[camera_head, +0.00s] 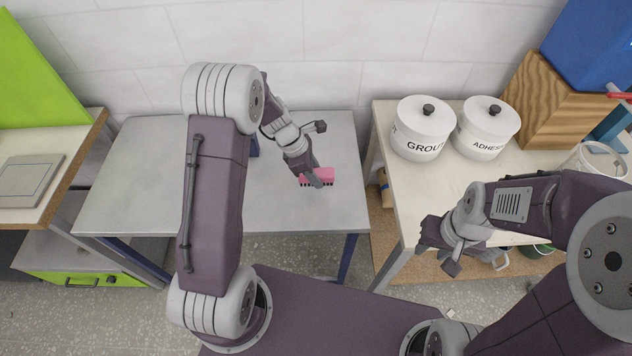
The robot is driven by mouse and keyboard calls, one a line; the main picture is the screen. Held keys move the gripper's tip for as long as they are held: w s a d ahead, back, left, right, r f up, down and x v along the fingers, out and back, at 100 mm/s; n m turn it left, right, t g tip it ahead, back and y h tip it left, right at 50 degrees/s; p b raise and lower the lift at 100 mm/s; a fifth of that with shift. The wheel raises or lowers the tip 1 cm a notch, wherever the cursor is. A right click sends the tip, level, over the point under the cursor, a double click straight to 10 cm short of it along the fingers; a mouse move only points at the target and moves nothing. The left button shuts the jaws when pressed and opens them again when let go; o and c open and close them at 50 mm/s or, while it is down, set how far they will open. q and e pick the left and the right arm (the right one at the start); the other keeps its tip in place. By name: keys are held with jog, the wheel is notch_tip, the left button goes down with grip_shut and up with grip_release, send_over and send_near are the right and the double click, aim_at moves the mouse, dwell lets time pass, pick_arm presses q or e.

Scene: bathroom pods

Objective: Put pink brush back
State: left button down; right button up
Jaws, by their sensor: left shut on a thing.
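The pink brush (325,173), with dark bristles on its lower side, is at the right part of the grey table (225,215). My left gripper (312,177) is shut on the brush from above, and its fingers cover part of it. I cannot tell whether the bristles touch the table top. My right gripper (437,250) is apart from the brush, over the gap and the front edge of the pale table at the right. Its fingers are dark and seen at an angle, so its opening is unclear.
White lidded pots marked GROUT (421,130) and ADHES (486,128) stand on the right table (385,150). A grey tile (30,180) lies on the left table. The grey table is mostly clear.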

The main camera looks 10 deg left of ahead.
pick_arm(q)
jog(key=shift+d+f, duration=0.1)
jog(key=shift+f, duration=0.1)
notch_tip(320, 180, down, 3)
jog(key=shift+s+b, duration=0.1)
jog(key=shift+b, duration=0.3)
jog(key=shift+f, duration=0.35)
jog(key=shift+f, duration=0.15)
jog(key=c, duration=0.9)
grip_release()
